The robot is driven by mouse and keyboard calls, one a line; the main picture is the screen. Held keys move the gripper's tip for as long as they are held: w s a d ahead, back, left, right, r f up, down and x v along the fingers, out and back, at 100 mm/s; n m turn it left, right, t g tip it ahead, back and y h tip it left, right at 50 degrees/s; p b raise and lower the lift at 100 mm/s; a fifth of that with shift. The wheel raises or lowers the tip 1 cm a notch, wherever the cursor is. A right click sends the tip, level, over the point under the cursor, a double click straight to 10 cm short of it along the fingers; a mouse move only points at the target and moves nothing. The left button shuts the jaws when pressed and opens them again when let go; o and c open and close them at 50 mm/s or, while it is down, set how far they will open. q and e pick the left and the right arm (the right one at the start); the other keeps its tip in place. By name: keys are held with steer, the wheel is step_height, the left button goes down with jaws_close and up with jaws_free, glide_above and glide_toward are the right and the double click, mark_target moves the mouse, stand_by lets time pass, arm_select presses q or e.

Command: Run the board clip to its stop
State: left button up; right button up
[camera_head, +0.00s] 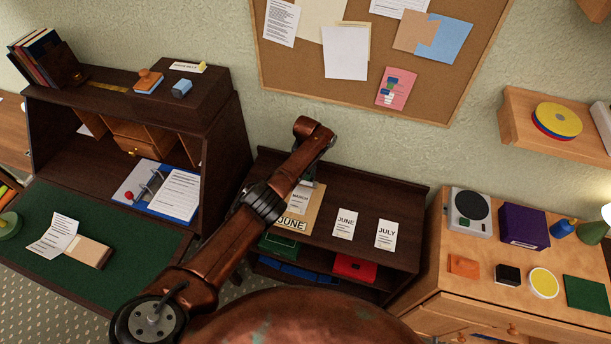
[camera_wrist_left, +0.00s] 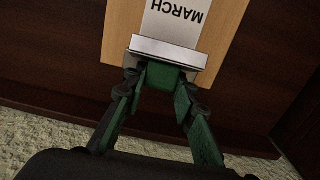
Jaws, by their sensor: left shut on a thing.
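A tan board (camera_head: 312,212) lies on the top of the dark low shelf. A white card marked MARCH (camera_head: 299,198) is on it, with the word JUNE (camera_head: 289,225) below. In the left wrist view the board (camera_wrist_left: 225,28) and the MARCH card (camera_wrist_left: 178,20) show close up. A pale metal clip (camera_wrist_left: 168,50) lies across the board's end over the card. My left gripper (camera_wrist_left: 163,76) is shut on the clip, its green-padded fingers drawn together at it. In the head view this gripper (camera_head: 307,180) is small and partly hidden by its arm. My right gripper is out of view.
Loose JUNE (camera_head: 345,224) and JULY (camera_head: 386,235) cards lie right of the board on the shelf top (camera_head: 405,205). A red box (camera_head: 355,267) sits below. A cluttered desk (camera_head: 130,235) stands left and a wooden cabinet (camera_head: 470,265) right. A corkboard (camera_head: 290,50) hangs behind.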

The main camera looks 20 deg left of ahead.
arm_select(q)
steer(key=o, duration=1.2)
steer(key=shift+c, duration=0.2)
step_height(320, 180, up, 12)
